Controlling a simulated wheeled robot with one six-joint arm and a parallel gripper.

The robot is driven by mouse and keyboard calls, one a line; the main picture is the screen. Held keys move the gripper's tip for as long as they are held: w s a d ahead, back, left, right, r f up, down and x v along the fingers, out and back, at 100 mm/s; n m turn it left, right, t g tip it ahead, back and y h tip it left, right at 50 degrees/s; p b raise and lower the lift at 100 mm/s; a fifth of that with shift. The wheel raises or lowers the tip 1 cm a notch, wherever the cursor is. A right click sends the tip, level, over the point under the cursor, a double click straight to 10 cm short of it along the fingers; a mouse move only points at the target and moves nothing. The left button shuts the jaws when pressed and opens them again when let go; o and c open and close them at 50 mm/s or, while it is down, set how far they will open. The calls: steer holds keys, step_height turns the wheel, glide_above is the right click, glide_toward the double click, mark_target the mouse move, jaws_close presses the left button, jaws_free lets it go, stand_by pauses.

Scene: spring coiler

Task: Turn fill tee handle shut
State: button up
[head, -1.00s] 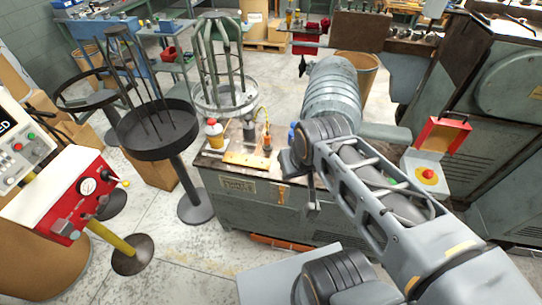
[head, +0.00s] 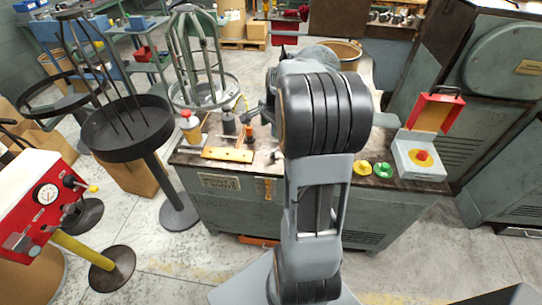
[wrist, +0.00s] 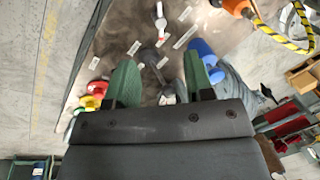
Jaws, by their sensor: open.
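My gripper (wrist: 160,68) is open, its two green fingers spread above the brown top of the grey bench in the wrist view. Between and beyond the fingers lie a dark handle-like part (wrist: 150,56) and a small white part with a red end (wrist: 161,22), with white labels around them. A blue part (wrist: 205,52) is just beyond the right finger. I cannot tell for sure which of these is the fill tee handle. Nothing is seen held in the fingers. In the head view my arm hides most of the gripper and the middle of the bench top.
Yellow (head: 361,167) and green (head: 382,170) knobs and a red-lidded box with a red button (head: 422,158) stand on the bench's right. A striped hose (wrist: 285,42) lies upper right.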

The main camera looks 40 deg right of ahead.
mark_target(271, 152)
steer(key=shift+m, duration=0.6)
steer(key=x, duration=0.5)
steer(key=d+x, duration=0.1)
steer(key=x, duration=0.9)
steer(key=shift+d+f, duration=0.3)
steer(key=shift+d, duration=0.1)
steer(key=c, duration=0.8)
steer(key=shift+c, duration=0.2)
